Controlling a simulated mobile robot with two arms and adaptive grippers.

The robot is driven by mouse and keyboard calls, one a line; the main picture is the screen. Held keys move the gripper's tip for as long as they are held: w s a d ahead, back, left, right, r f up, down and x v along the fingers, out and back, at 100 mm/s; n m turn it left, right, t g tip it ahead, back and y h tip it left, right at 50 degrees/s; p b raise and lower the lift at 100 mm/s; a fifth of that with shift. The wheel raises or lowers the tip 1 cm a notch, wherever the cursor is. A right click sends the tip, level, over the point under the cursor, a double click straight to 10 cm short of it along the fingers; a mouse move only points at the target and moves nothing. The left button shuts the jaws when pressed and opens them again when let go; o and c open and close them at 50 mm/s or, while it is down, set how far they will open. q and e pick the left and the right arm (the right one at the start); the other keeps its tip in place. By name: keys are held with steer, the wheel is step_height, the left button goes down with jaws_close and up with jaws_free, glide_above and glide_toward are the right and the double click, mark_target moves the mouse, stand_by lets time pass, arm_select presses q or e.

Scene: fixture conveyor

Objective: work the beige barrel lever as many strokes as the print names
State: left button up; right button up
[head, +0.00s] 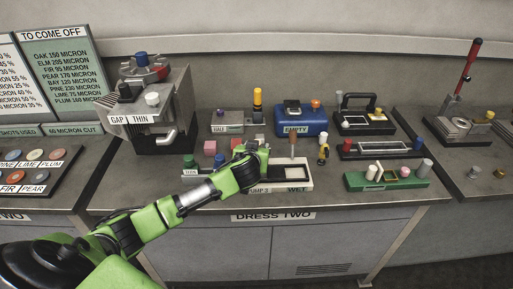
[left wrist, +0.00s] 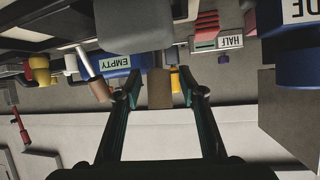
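My left gripper (head: 261,151) reaches over the left part of a white tray (head: 300,184) on the middle bench. The tray's front carries prints that read "UMP 3", its first letter hidden by my arm, and "WET". In the left wrist view, a brownish-beige barrel (left wrist: 160,88) stands between the fingertips of my left gripper (left wrist: 160,92), with a gap on each side. The fingers are open. In the head view my gripper mostly hides this barrel. A separate brown handle (head: 292,145) stands upright on the tray, right of my gripper. My right gripper is not in view.
A grey machine (head: 155,110) labelled "GAP THIN" stands at the left. A blue box (head: 300,122) labelled "EMPTY" is behind the tray. A green rack (head: 388,180) with pegs is to the right. A "TO COME OFF" board (head: 62,80) lists micron values.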

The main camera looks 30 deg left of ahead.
arm_select(q)
steer(key=v, duration=1.2)
stand_by(0.4)
